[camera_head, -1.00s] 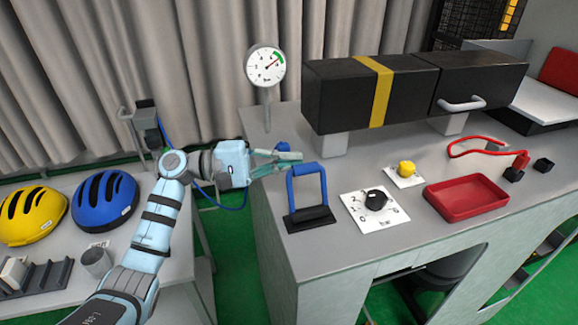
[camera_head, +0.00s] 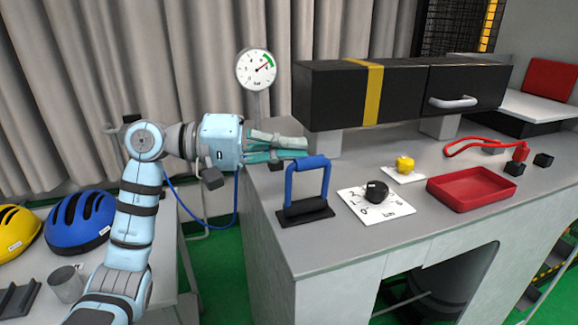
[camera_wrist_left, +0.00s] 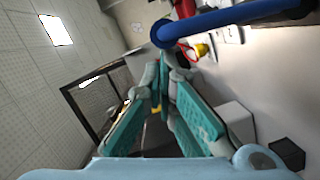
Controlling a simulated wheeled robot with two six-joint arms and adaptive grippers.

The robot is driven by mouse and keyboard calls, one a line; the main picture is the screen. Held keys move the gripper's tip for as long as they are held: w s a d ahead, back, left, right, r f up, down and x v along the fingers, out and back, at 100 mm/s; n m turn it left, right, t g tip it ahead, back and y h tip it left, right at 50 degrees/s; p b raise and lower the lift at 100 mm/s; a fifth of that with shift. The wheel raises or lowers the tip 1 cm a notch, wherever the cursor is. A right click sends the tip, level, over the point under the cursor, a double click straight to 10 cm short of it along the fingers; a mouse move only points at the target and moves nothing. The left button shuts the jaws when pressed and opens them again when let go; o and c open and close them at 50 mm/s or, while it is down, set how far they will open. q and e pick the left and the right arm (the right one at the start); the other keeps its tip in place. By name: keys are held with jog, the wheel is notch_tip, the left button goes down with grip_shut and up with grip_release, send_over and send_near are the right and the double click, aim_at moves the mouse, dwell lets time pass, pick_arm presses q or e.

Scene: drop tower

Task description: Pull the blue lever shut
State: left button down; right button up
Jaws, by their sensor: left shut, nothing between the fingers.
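The blue lever (camera_head: 308,164) is a U-shaped handle standing upright on a dark base plate (camera_head: 305,212) near the left edge of the workbench. In the left wrist view its blue bar (camera_wrist_left: 225,18) crosses the top right, close to the fingers. My left gripper (camera_head: 300,147) is shut and empty, its teal fingers pointing right, just behind and above the top of the lever in the head view. I cannot tell whether they touch. The left wrist view also shows the fingers (camera_wrist_left: 163,85) meeting at their tips. My right gripper is out of view.
A dial plate with a black knob (camera_head: 376,191), a yellow button (camera_head: 404,164) and a red tray (camera_head: 470,188) lie right of the lever. A pressure gauge (camera_head: 257,69) and a black yellow-banded box (camera_head: 340,97) stand behind. Helmets (camera_head: 78,222) sit on the left table.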

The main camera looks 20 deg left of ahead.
pick_arm(q)
jog(key=shift+s+d+r+m+y+b, duration=0.15)
jog(key=shift+s+d+m+b, duration=0.15)
jog(key=shift+s+m, duration=0.2)
jog(key=shift+s+d+m+y+b, duration=0.15)
jog(key=shift+s+d+m+b, duration=0.15)
jog(key=shift+s+m, duration=0.15)
jog(key=shift+s+d+m+b, duration=0.35)
jog(key=shift+s+d+m, duration=0.1)
jog(key=shift+s+m, duration=0.1)
jog(key=shift+w+r, duration=0.1)
jog(key=shift+r, duration=0.05)
jog(key=shift+w+a+r, duration=0.2)
jog(key=shift+a+r, duration=0.05)
notch_tip(320, 180, up, 2)
jog(key=w+a+p, duration=0.1)
jog(key=w+p, duration=0.1)
jog(key=b, duration=0.2)
send_near(297, 159)
notch_tip(297, 159, up, 3)
jog(key=w+a, duration=0.2)
jog(key=shift+w+d+r, duration=0.1)
jog(key=shift+w+r, duration=0.1)
jog(key=shift+r, duration=0.1)
